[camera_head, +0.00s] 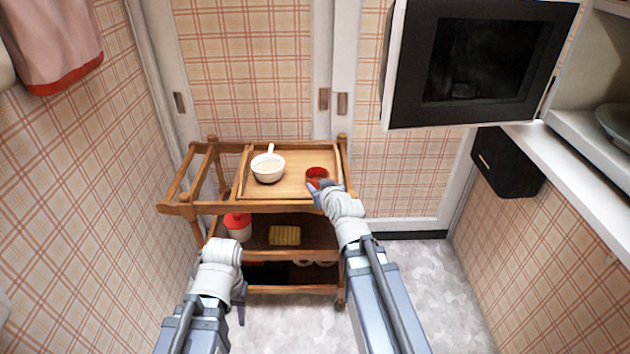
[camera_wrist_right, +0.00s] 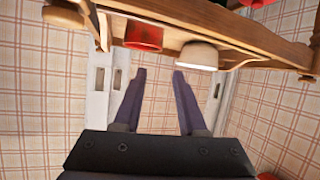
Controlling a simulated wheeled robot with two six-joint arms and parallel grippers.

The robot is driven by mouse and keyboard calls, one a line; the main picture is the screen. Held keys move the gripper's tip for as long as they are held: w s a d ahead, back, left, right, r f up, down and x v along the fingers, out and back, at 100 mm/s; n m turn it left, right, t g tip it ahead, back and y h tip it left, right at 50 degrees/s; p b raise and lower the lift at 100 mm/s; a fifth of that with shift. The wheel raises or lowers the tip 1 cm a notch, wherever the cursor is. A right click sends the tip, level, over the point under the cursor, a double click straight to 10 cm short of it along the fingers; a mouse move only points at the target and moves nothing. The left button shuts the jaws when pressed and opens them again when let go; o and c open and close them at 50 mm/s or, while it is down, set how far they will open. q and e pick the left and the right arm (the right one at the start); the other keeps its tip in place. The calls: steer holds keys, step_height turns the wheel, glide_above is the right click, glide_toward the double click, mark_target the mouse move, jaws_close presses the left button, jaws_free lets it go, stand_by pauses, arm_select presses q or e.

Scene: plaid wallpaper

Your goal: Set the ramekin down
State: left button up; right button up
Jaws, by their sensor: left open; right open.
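A small red ramekin (camera_head: 317,173) stands on the right part of a wooden tray (camera_head: 285,192) on the trolley's top. My right gripper (camera_head: 318,185) is at the tray's front right, close to the ramekin. In the right wrist view the red ramekin (camera_wrist_right: 143,38) shows just beyond the fingertips. The two fingers of my right gripper (camera_wrist_right: 160,73) are apart with nothing between them; whether one touches the ramekin I cannot tell. My left gripper (camera_head: 241,304) hangs low in front of the trolley, open and seemingly empty, partly hidden by its wrist.
A white handled bowl (camera_head: 268,168) stands on the tray, left of the ramekin. The wooden trolley (camera_head: 180,209) has lower shelves with a red-lidded container (camera_head: 238,226) and a yellow item (camera_head: 285,235). A microwave (camera_head: 480,60) juts out at upper right. Open floor lies right of the trolley.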

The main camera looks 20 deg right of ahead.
steer(key=shift+f, duration=0.1)
steer(key=s+a+f+n+g+y, duration=0.2)
steer(key=s+a+f+g, duration=0.3)
steer(key=a, duration=0.4)
steer(key=s+a+f+g+h, duration=0.1)
steer(key=s+a+f+g, duration=0.1)
steer(key=s, duration=0.4)
steer(key=s+a+f+g+h, duration=0.1)
steer(key=s+a+f+g, duration=0.2)
steer(key=s, duration=0.4)
steer(key=s+a+f+n+g+h, duration=0.1)
steer(key=s+a+f+g, duration=0.1)
steer(key=s, duration=0.4)
steer(key=shift+s+a+f+g, duration=0.3)
steer(key=shift+f+g, duration=0.2)
steer(key=shift+g, duration=0.3)
steer(key=shift+d, duration=0.1)
